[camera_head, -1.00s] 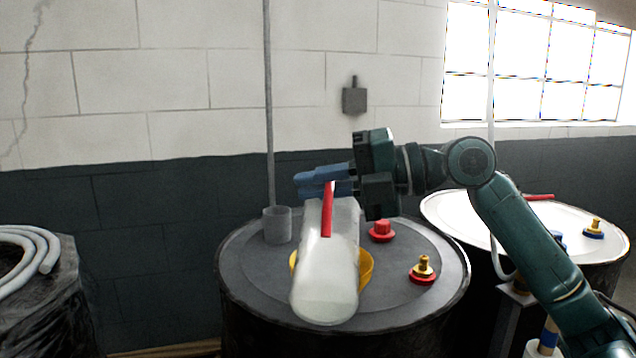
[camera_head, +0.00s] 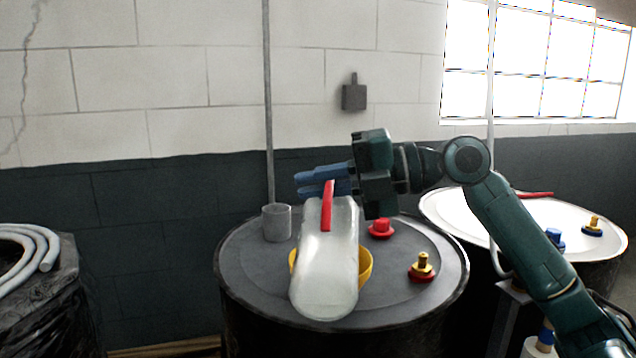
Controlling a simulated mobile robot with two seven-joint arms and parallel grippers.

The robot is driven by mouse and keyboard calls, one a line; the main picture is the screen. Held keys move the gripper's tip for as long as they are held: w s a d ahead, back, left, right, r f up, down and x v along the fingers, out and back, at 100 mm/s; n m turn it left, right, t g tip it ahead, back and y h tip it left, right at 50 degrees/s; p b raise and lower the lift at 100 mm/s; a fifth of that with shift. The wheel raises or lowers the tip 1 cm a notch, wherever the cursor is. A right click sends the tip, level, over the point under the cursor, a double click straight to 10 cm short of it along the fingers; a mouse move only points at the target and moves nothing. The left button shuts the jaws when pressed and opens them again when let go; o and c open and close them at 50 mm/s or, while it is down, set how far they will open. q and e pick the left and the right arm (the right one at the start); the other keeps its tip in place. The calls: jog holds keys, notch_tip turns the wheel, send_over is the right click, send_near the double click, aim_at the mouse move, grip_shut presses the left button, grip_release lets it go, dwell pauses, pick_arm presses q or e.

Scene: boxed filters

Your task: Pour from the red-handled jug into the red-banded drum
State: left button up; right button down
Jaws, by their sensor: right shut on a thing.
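The red-handled jug (camera_head: 327,270) is whitish and translucent, with a red strip handle (camera_head: 327,206). It is tilted in front of the yellow funnel (camera_head: 365,268) on the dark drum's lid (camera_head: 255,265). My right gripper (camera_head: 322,180) has blue fingers and is shut on the jug at the top of its handle. The jug hides most of the funnel and its own mouth; I cannot see any liquid flowing. No red band shows on the visible part of the dark drum. My left gripper is not in view.
A red cap (camera_head: 380,228), a brass fitting on a red base (camera_head: 422,267) and a grey cup (camera_head: 277,222) stand on the dark lid. A white-topped drum (camera_head: 460,208) is at right, behind my right arm. Coiled hose (camera_head: 28,248) lies at far left.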

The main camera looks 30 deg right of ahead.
pick_arm(q)
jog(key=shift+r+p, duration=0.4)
jog(key=shift+p, duration=0.05)
pick_arm(e)
jog(key=shift+w+d+r+m, duration=0.2)
jog(key=shift+w+r+m, duration=0.05)
jog(key=shift+w+m, duration=0.05)
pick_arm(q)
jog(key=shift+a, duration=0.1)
pick_arm(e)
jog(key=shift+w+d, duration=0.15)
jog(key=shift+w, duration=0.05)
pick_arm(q)
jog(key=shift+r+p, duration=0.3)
jog(key=shift+p, duration=0.25)
pick_arm(e)
jog(key=shift+w+d+r+m+g, duration=0.2)
jog(key=shift+m+g, duration=0.1)
jog(key=shift+m, duration=0.1)
pick_arm(q)
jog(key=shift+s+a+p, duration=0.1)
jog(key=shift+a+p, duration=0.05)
jog(key=shift+p, duration=0.15)
pick_arm(e)
jog(key=shift+w+d+m, duration=0.15)
jog(key=shift+w+m, duration=0.15)
